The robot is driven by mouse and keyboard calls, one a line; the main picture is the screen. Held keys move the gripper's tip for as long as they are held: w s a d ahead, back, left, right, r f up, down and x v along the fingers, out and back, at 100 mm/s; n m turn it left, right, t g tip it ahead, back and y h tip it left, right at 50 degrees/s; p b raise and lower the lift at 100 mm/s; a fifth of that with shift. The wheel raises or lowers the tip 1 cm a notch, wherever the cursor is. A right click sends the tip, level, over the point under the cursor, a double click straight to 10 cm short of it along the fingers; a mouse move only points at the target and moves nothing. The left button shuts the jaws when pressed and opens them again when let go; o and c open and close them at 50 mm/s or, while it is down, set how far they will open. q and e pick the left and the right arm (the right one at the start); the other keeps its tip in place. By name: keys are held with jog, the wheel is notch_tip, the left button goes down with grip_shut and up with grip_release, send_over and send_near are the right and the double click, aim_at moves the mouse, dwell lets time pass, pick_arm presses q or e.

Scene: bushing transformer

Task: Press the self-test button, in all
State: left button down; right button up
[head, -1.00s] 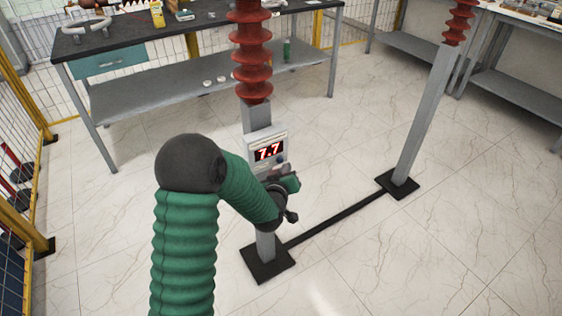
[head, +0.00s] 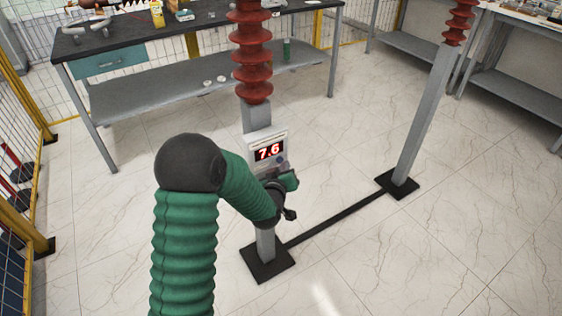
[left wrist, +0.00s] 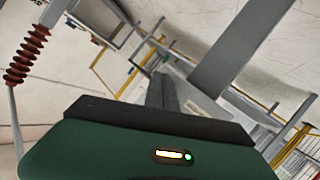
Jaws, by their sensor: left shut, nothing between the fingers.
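A pale meter box (head: 267,147) is mounted on the near grey post and its red display (head: 269,151) reads 7.6. A small dark bluish round spot (head: 280,160) under the display's right end looks like the self-test button. My left gripper (head: 284,176) is shut and empty, just below and in front of the box's lower part. I cannot tell whether its tips touch the box or the button. In the left wrist view the gripper's green body fills the bottom and the shut dark fingers (left wrist: 162,93) point away; no button can be made out there. My right gripper is not in view.
A red insulator (head: 252,50) tops the near post. A second post (head: 425,120) stands to the right, joined by a black floor bar (head: 335,218). A workbench (head: 200,95) stands behind, and yellow fencing (head: 20,90) is at left.

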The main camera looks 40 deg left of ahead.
pick_arm(q)
jog(key=shift+w+a, duration=0.15)
jog(key=shift+a, duration=0.25)
dwell(0.5)
jog(key=shift+s+d, duration=0.35)
jog(key=shift+d, duration=0.45)
jog(key=shift+s+d, duration=0.3)
jog(key=shift+d, duration=0.5)
jog(key=shift+s+d, duration=0.35)
jog(key=shift+d, duration=0.4)
jog(key=shift+s+d, duration=0.3)
jog(key=shift+d, duration=0.5)
